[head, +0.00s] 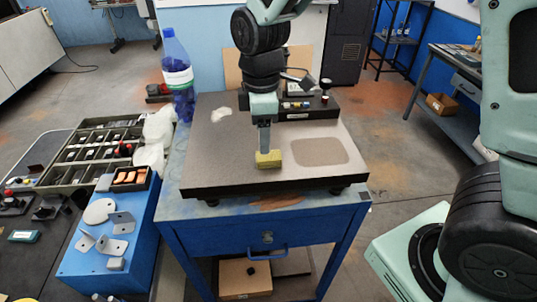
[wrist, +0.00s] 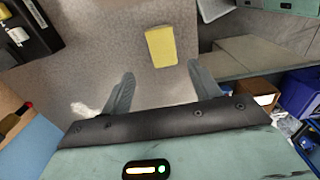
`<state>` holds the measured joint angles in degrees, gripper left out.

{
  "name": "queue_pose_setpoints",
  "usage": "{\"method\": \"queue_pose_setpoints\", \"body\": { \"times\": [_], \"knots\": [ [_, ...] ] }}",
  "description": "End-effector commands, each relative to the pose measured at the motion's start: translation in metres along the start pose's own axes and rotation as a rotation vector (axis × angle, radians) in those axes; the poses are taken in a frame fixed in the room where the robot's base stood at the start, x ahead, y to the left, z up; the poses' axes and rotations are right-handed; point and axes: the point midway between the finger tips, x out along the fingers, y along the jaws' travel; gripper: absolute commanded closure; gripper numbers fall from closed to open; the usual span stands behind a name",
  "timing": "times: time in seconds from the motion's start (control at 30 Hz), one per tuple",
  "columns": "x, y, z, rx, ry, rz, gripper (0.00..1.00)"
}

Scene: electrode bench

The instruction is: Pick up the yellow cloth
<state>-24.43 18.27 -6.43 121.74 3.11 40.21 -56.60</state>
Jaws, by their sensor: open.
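The yellow cloth (head: 269,159) is a small folded block lying on the grey top plate of the bench (head: 215,160), near its front edge. In the wrist view the cloth (wrist: 160,46) lies ahead of the fingertips, roughly centred between them. My gripper (head: 264,148) points down in the head view, its fingers overlapping the cloth's upper edge. In the wrist view my gripper (wrist: 161,70) has its two fingers wide apart with nothing between them. I cannot tell whether a finger touches the cloth.
A brown flat patch (head: 320,151) is right of the cloth. A white crumpled piece (head: 221,115) lies at the plate's left. A dark box with knobs (head: 305,108) stands at the back. A blue bottle (head: 178,75) stands left. The plate around the cloth is clear.

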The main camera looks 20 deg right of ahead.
Motion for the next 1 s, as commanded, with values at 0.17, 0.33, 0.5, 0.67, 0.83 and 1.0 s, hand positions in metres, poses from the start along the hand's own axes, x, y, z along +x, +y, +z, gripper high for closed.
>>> {"method": "queue_pose_setpoints", "body": {
  "times": [0.17,0.33,0.5,0.67,0.83,1.0],
  "knots": [
    [0.009,-0.001,0.0,0.0,-0.002,-0.001,0.38],
    [0.031,-0.007,0.0,-0.002,-0.004,-0.004,0.38],
    [0.052,-0.007,0.0,0.0,-0.001,-0.002,0.38],
    [0.058,-0.006,0.0,0.001,0.002,0.001,0.38],
    [0.058,-0.006,0.0,0.001,0.002,0.001,0.41],
    [0.058,-0.006,0.0,0.001,0.002,0.001,0.86]
  ]
}}
